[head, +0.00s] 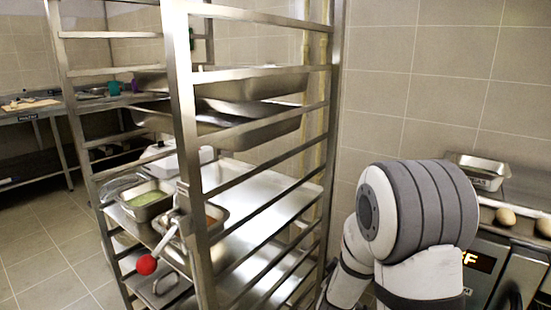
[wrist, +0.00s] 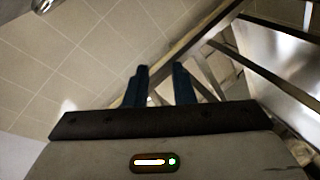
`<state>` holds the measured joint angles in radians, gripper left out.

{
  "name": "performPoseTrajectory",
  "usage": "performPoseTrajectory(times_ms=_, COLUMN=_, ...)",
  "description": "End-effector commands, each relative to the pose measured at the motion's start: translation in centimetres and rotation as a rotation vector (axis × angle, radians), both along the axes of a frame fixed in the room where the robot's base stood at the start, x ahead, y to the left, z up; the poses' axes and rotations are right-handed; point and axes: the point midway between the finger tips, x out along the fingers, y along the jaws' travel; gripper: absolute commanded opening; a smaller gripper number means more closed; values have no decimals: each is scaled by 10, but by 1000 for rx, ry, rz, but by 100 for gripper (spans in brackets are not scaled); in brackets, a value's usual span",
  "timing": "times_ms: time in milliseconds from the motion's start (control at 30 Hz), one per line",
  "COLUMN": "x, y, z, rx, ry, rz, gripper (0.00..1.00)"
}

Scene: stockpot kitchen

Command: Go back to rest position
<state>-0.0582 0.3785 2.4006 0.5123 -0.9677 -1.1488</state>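My gripper (wrist: 160,70) shows in the wrist view with its two dark fingers apart and nothing between them. It points past the rack's metal frame (wrist: 262,72), with tiled floor on the left below. In the head view my arm stands at the lower right, in front of the wall and beside the rack; the gripper itself is out of sight there.
A steel rack (head: 183,140) holds large trays (head: 225,125), a container of green food (head: 146,198) and one with reddish food. On the right are a steel pan (head: 478,172) and round brownish items (head: 505,216). Floor at left (head: 45,265) is clear.

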Motion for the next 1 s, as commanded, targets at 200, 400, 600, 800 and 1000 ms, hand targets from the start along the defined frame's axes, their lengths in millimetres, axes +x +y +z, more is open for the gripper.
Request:
performPoseTrajectory(times_ms=200, x=-31, y=37, z=95, rx=369, ry=157, rz=74, gripper=23)
performPoseTrajectory(times_ms=400, x=-91, y=61, z=163, rx=618, ry=368, rz=52, gripper=23)
performPoseTrajectory(times_ms=600, x=-173, y=68, z=228, rx=772, ry=592, rz=-83, gripper=23)
performPoseTrajectory(times_ms=800, x=-250, y=59, z=275, rx=835, ry=752, rz=-281, gripper=23)
performPoseTrajectory(times_ms=1000, x=-286, y=51, z=290, rx=844, ry=814, rz=-395, gripper=23)
